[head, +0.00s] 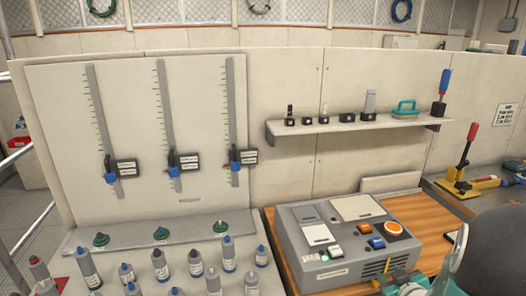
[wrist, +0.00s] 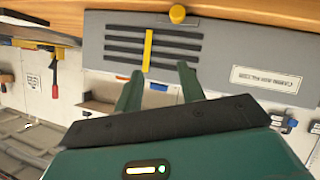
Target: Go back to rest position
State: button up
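My gripper (wrist: 159,70) shows in the wrist view with its two dark green fingers apart and nothing seen between them. In the wrist view, which looks tilted over, the fingers point toward a grey slotted panel (wrist: 215,50) with a yellow bar (wrist: 148,50) and a yellow knob (wrist: 177,14). I cannot tell how far the fingertips are from the panel. The fingertips are not clear there.
The box stands on a wooden bench (head: 425,225). A shelf (head: 350,125) with small tools is on the wall behind. Several bottles (head: 160,264) stand at the lower left, below three sliding gauges (head: 171,120). A red-handled lever tool (head: 464,155) is at the right.

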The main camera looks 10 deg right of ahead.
jog(key=w+a+r+m+g+h, duration=0.1)
jog(key=a+r+g, duration=0.1)
jog(key=a+r, duration=0.4)
jog(key=s+a+r+g+y, duration=0.1)
jog(key=s+a+r, duration=0.2)
jog(key=s+a, duration=0.2)
jog(key=s+a+r+g+y, duration=0.1)
jog(key=s+a, duration=0.4)
jog(key=a, duration=0.5)
jog(key=s+a+r+g+y, duration=0.2)
jog(key=s+a+r, duration=0.3)
jog(key=a, duration=0.3)
jog(key=shift+r+m+g, duration=0.4)
jog(key=shift+r+g, duration=0.1)
jog(key=shift+r, duration=0.05)
